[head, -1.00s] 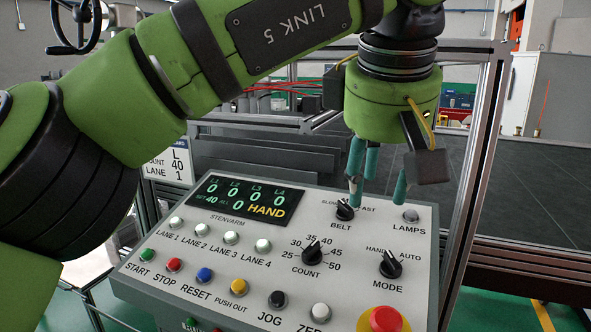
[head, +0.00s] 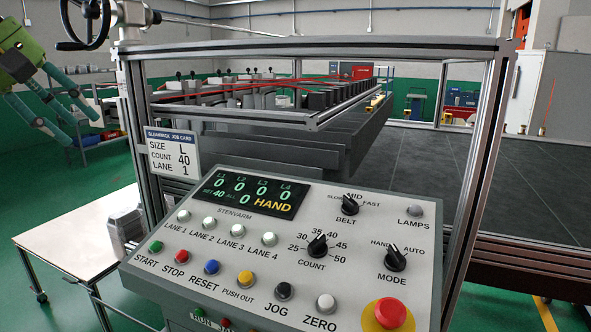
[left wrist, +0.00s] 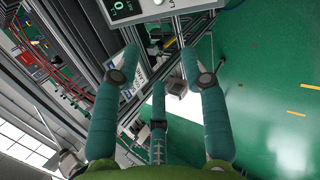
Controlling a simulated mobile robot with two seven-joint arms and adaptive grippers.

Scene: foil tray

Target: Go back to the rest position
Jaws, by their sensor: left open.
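My left gripper (head: 58,108) is at the upper left of the head view, its teal fingers spread apart and empty. It hangs well clear of the control panel (head: 150,262). In the left wrist view its open fingers (left wrist: 158,85) have nothing between them that they touch. The panel's BELT knob (head: 349,205) points up towards MID, the COUNT knob (head: 317,246) is near 40, and the MODE knob (head: 396,258) points towards HAND. The display (head: 247,194) reads HAND with zeros for the lanes. My right gripper is not in view.
A white table (head: 82,226) stands left of the panel. A metal frame (head: 310,46) surrounds the machine behind it, with a job card (head: 172,152) on its left post. A red stop button (head: 389,313) sits at the panel's lower right. Green floor is open at the left.

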